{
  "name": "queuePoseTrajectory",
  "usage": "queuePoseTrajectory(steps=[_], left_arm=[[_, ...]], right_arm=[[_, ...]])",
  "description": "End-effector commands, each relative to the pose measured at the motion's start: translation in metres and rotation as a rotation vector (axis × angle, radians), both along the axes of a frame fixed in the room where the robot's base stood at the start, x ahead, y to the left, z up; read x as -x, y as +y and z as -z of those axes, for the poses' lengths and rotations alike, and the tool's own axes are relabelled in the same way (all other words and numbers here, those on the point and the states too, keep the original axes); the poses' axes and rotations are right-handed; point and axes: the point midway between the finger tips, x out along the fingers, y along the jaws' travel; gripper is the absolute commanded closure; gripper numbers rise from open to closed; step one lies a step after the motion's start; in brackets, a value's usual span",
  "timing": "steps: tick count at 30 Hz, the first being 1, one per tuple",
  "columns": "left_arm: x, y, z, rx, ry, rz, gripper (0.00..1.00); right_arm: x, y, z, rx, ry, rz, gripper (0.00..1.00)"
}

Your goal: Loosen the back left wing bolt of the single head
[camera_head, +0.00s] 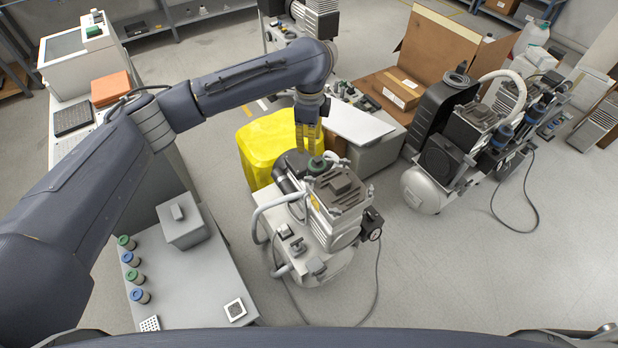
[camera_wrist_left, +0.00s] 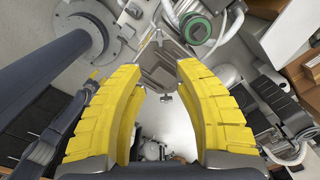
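The single head compressor (camera_head: 340,205), with one grey head on a white tank, stands in the middle of the head view. I cannot make out the bolt clearly in the head view. My right gripper is not in view.
A yellow bin (camera_head: 262,145) stands right behind the compressor. A grey table (camera_head: 190,270) with green and blue cylinders is to the left. Another compressor (camera_head: 425,190) stands to the right near an open cardboard box (camera_head: 435,45). The floor at front right is clear.

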Motion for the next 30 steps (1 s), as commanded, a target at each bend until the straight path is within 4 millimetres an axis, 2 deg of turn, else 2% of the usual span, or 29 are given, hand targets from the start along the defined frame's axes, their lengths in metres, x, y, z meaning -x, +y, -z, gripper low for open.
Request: queuePoseTrajectory(steps=[5,21,30], left_arm=[[0.002,0.0,0.018,-0.004,0.004,0.005,0.68],[0.002,0.0,0.113,-0.002,0.006,0.001,0.68],[0.001,0.0,0.154,-0.003,0.002,0.0,0.68]], right_arm=[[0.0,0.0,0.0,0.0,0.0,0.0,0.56],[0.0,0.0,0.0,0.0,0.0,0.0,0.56],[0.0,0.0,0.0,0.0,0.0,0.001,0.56]])
